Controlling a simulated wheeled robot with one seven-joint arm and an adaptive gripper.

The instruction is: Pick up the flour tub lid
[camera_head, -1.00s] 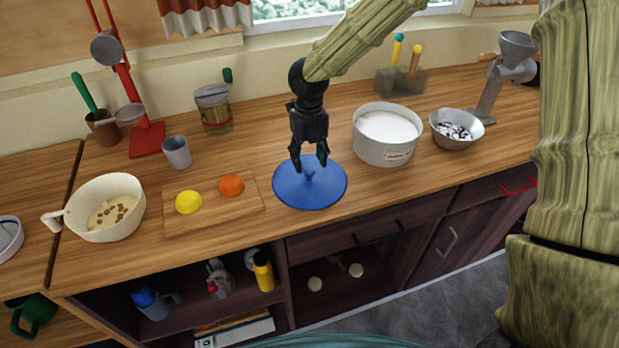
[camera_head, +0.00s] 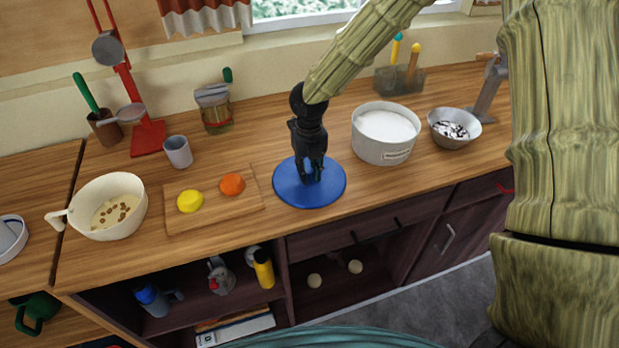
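The flour tub lid (camera_head: 324,192) is a round blue disc lying flat on the wooden counter, with a small knob at its middle. My gripper (camera_head: 309,176) points down over the middle of the lid, with its fingertips at the knob. The fingers largely hide the knob, and I cannot tell whether they are closed on it. The flour tub (camera_head: 368,148), a white round pot filled with white flour, stands open to the right of the lid.
A cutting board (camera_head: 216,212) with a lemon (camera_head: 190,201) and an orange (camera_head: 232,184) lies left of the lid. A metal bowl (camera_head: 455,138) stands right of the tub. A grey cup (camera_head: 178,152) and a glass jar (camera_head: 215,115) stand behind the board.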

